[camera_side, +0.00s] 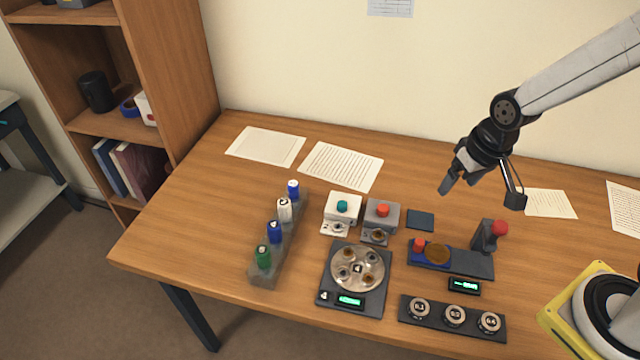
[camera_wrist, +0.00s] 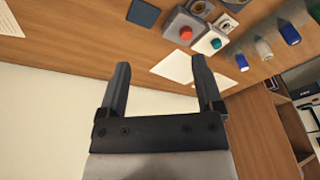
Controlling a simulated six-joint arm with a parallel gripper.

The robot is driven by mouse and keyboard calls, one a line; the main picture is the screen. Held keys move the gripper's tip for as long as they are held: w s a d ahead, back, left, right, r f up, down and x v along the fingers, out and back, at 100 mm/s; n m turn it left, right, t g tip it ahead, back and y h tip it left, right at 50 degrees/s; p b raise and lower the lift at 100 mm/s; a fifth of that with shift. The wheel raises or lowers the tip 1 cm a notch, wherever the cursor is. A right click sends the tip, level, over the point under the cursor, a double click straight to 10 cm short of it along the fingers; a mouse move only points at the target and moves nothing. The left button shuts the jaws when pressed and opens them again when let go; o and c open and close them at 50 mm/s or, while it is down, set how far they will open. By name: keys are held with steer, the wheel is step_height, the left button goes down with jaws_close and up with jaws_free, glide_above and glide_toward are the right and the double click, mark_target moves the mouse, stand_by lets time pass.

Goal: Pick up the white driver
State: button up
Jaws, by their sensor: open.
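The white driver (camera_side: 285,209) stands upright in a grey rack (camera_side: 264,280) on the left part of the table. A blue driver (camera_side: 293,188) stands behind it, and another blue driver (camera_side: 274,231) and a green driver (camera_side: 263,255) stand in front of it. In the wrist view the white driver (camera_wrist: 264,49) shows at the upper right between two blue drivers. My gripper (camera_side: 447,187) is open and empty above the right part of the table, well to the right of the rack. Its two fingers (camera_wrist: 162,78) show apart in the wrist view.
Two button boxes, teal-topped (camera_side: 342,208) and red-topped (camera_side: 381,216), stand right of the rack. A round lens fixture (camera_side: 327,282), a blue-and-grey station (camera_side: 480,264) and a strip of numbered dials (camera_side: 437,318) fill the front. Papers (camera_side: 342,166) lie flat behind.

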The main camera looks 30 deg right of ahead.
steer(key=w+a+f+m+g+y, duration=0.1)
steer(key=w+a+m, duration=0.3)
steer(key=w, duration=0.3)
steer(key=w+a+f+m+y, duration=0.1)
steer(key=w+a+m, duration=0.3)
steer(key=w, duration=0.3)
steer(key=m+g+y, duration=0.1)
steer(key=m+y, duration=0.1)
steer(key=m, duration=0.6)
glide_above(286, 201)
steer(key=d, duration=0.3)
step_height(286, 201, down, 6)
steer(key=shift+s+a+f, duration=0.15)
steer(key=shift+a, duration=0.1)
steer(key=shift+f, duration=0.1)
steer(key=shift+x, duration=1.15)
steer(key=shift+a+f, duration=0.1)
steer(key=shift+x, duration=2.5)
steer(key=shift+a, duration=0.1)
steer(key=shift+c, duration=0.2)
jaws_close()
